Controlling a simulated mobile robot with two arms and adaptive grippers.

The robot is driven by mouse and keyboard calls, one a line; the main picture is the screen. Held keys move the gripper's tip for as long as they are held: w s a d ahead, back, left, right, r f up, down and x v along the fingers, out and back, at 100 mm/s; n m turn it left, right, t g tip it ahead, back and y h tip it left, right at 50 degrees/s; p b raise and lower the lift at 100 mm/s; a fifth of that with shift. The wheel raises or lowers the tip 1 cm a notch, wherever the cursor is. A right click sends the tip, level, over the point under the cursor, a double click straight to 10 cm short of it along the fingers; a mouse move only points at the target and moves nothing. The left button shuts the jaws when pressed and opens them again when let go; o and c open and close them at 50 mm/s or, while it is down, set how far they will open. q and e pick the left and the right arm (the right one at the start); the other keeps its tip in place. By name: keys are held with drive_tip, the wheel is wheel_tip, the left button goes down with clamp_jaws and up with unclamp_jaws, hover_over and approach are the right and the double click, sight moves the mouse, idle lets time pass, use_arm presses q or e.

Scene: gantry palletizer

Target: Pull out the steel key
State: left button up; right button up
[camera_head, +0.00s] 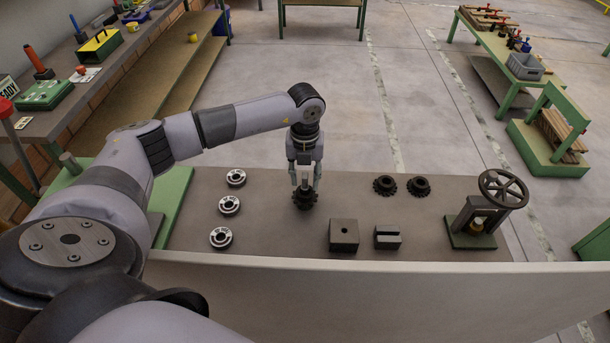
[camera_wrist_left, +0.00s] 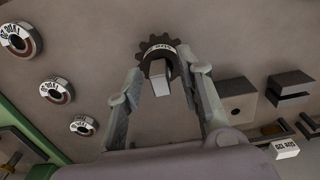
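My left gripper (camera_head: 304,184) points straight down over a dark toothed gear (camera_head: 305,200) on the brown bench top (camera_head: 275,235). The steel key (camera_wrist_left: 161,86) shows in the left wrist view as a pale square-ended bar standing out of the hub of the gear (camera_wrist_left: 171,59). The gripper's two fingers (camera_wrist_left: 163,88) are spread, one on each side of the key, with gaps between. How deep the key sits in the gear is hidden. My right gripper is in neither view.
Three labelled rings (camera_head: 229,204) lie left of the gear. Two dark gears (camera_head: 384,185) (camera_head: 419,186), a block with a hole (camera_head: 344,236), a slotted block (camera_head: 387,238) and a handwheel press (camera_head: 480,214) stand to the right. The bench top between the gears and blocks is clear.

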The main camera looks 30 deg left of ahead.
use_arm(q)
clamp_jaws()
drive_tip(key=shift+r, duration=0.2)
idle(0.3)
drive_tip(key=shift+r+p, duration=0.35)
drive_tip(key=shift+p, duration=0.05)
drive_tip(key=shift+r+p, duration=1.55)
drive_tip(key=shift+r, duration=1.1)
wheel_tip(320, 180, up, 8)
drive_tip(key=p, duration=0.3)
drive_tip(key=shift+p, duration=0.3)
